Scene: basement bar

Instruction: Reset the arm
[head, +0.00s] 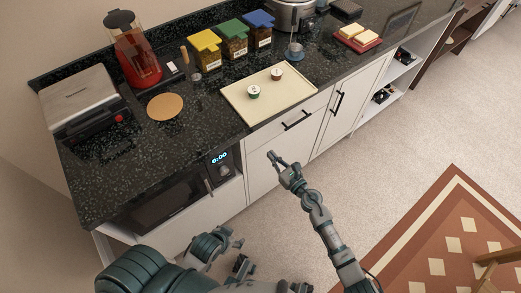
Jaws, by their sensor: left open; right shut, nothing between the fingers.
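My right arm reaches up from the lower right, and my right gripper (275,158) is shut and empty. In the picture it lies in front of the white cabinet front, below the counter edge. My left arm is folded low at the bottom left. My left gripper (240,264) is open, close to my body below the microwave; it is small and partly hidden, and I see nothing held in it.
A dark speckled counter (190,135) holds a cream tray (285,103) with two small cups, a red blender (138,62), lidded jars (236,45) and a panini press (82,103). A microwave (165,203) sits below. The floor (375,165) at right is clear up to a patterned rug (415,262).

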